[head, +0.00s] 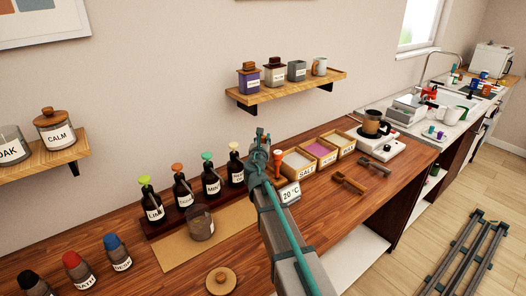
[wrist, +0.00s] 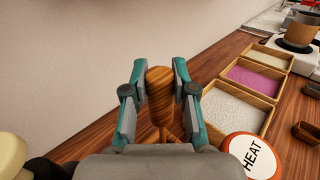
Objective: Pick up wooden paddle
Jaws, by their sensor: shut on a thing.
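The wooden paddle (wrist: 160,92) shows in the middle of the wrist view, with a thick striped brown handle and a narrower part below it. My gripper (wrist: 159,76) has its two teal and grey fingers on either side of the handle and is shut on it. The paddle's lower end is hidden behind the gripper body. In the head view my gripper (head: 262,142) is above the back of the counter, left of the sand boxes. I cannot make out the paddle clearly there.
Boxes of white salt (head: 297,163), purple grains (head: 321,152) and pale grains (head: 340,142) stand to the right. A round HEAT label (wrist: 252,156) is close at right. Dropper bottles (head: 211,181) stand left, beside a glass beaker (head: 200,222). A wall shelf (head: 293,90) is above.

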